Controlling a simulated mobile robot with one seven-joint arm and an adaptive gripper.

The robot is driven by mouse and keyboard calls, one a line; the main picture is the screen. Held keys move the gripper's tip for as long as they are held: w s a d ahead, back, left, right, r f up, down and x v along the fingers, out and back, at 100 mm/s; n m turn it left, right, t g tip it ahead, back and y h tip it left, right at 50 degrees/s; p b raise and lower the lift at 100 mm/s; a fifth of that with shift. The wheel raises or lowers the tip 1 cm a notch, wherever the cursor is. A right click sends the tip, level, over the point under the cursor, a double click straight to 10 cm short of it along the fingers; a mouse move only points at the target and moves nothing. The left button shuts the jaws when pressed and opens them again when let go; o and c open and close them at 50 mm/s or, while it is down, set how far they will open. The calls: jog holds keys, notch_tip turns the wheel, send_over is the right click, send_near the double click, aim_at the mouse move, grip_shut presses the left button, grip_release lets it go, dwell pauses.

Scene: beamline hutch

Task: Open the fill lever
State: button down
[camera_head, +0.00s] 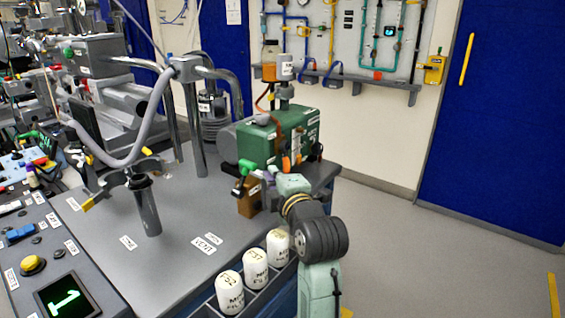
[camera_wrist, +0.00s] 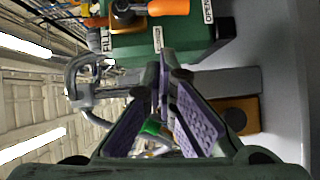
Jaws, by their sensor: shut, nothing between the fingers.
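A green pump-like housing (camera_head: 295,132) stands on the far right corner of the bench; it fills the top of the wrist view (camera_wrist: 150,45). A "FILL" label (camera_wrist: 107,38) and an "OPEN" label (camera_wrist: 208,12) are on it. An orange lever handle (camera_wrist: 168,7) on a dark hub lies near the labels. A green-handled lever (camera_head: 246,166) sticks out at the housing's front left. A bit of green (camera_wrist: 150,128) shows between my fingers in the wrist view. I cannot tell which is the fill lever. My gripper (camera_wrist: 163,65) is shut and empty, close to the housing.
White labelled bottles (camera_head: 253,265) stand in a rack at the bench's front edge, close to my arm. A brown block (camera_head: 249,203) sits below the green-handled lever. Grey pipework (camera_head: 185,70) rises at left. The floor at right (camera_head: 430,240) is clear.

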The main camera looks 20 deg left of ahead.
aim_at(286, 170)
jog(key=w, duration=0.3)
jog(key=shift+w+d+f+p, duration=0.2)
jog(key=shift+w+d+p, duration=0.15)
jog(key=shift+d+p, duration=0.05)
jog(key=f+b, duration=0.1)
jog(key=b, duration=0.2)
jog(key=shift+w+d+n+t, duration=0.1)
jog(key=shift+w+n+t, duration=0.2)
jog(key=shift+w, duration=0.1)
jog(key=shift+w+d+n+b, duration=0.1)
jog(key=shift+w+n+b, duration=0.15)
jog(key=shift+b, duration=0.5)
jog(key=shift+r, duration=0.25)
